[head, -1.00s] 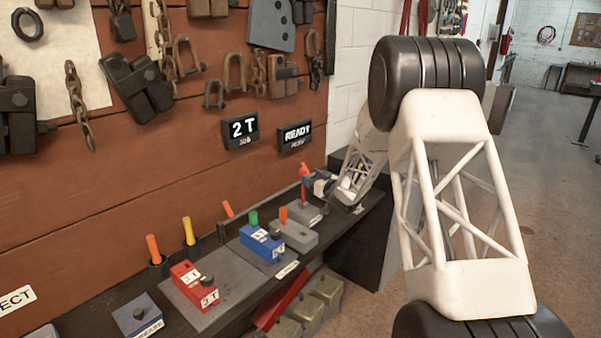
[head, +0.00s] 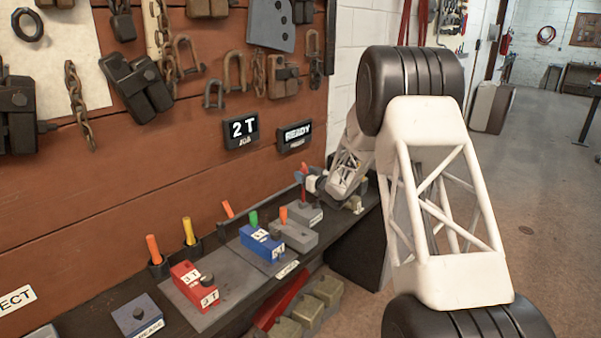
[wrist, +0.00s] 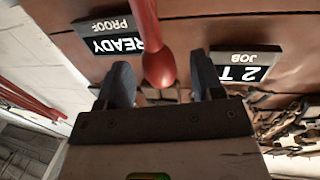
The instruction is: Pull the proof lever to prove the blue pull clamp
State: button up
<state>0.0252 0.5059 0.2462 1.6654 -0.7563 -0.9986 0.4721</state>
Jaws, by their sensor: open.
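The proof lever (head: 303,186) is a red upright handle at the far end of the bench. In the wrist view the red lever (wrist: 147,30) ends in a rounded knob between the two spread fingers of my gripper (wrist: 160,75). The fingers are open on either side of it, with a visible gap; contact cannot be told. In the head view my gripper (head: 312,183) is small and partly hidden beside the lever. The blue pull clamp (head: 261,244) sits on a grey plate on the bench, with a green pin (head: 253,219) standing at it.
A red block marked 3 T (head: 194,284) and a grey block with an orange pin (head: 292,236) flank the blue clamp. Orange and yellow pins stand behind. Wall signs read 2 T (head: 241,130) and READY (head: 294,137). Rusty shackles and chains hang above.

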jog(key=shift+x, duration=1.7)
grip_shut()
